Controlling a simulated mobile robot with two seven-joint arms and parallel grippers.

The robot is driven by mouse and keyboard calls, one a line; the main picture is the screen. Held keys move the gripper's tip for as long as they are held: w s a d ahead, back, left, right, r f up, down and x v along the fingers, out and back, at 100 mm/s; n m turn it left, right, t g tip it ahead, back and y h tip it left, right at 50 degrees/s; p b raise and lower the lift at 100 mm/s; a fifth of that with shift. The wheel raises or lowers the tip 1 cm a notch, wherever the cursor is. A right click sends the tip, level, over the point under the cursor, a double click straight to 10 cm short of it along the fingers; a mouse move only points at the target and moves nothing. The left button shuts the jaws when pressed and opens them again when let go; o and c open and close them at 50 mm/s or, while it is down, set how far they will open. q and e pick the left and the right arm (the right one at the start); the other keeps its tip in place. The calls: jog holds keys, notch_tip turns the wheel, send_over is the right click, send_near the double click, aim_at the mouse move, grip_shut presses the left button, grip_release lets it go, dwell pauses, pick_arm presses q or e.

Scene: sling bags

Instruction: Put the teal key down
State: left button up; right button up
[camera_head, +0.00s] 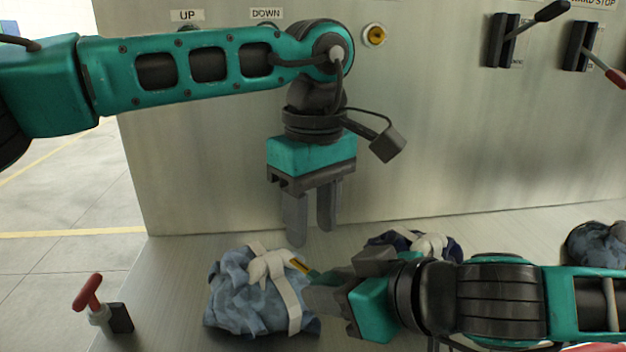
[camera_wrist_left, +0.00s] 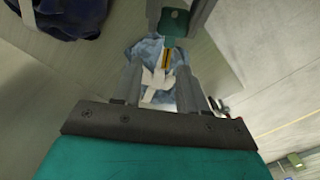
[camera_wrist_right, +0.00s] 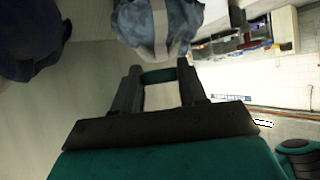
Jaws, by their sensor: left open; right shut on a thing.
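The teal key (camera_head: 312,274) sits between the fingertips of my right gripper (camera_head: 318,290), which is shut on it. Its yellow shaft points up and left, over the light blue bag with cream straps (camera_head: 232,300). In the left wrist view the teal head (camera_wrist_left: 175,23) and the yellow-and-black shaft (camera_wrist_left: 166,59) show in front of that bag. In the right wrist view a teal strip of the key (camera_wrist_right: 158,76) spans the fingertips. My left gripper (camera_head: 312,236) is open and empty, pointing down above and behind the bag.
A navy bag (camera_head: 455,246) lies partly hidden behind my right arm, and a grey-blue bag (camera_head: 597,246) lies at far right. A red-handled lever (camera_head: 88,292) stands at front left. A metal panel (camera_head: 200,130) rises behind. Bare metal surface shows left of the light blue bag.

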aim_at(314, 276)
pick_arm(q)
jog(key=shift+f, duration=2.55)
jog(key=shift+c, duration=0.4)
jog(key=c, duration=0.6)
jog(key=shift+r, duration=0.1)
grip_shut()
pick_arm(e)
jog(key=shift+s+a, duration=0.2)
jog(key=o, duration=1.2)
jog(key=shift+w+d, duration=0.1)
jog(key=shift+d, duration=0.1)
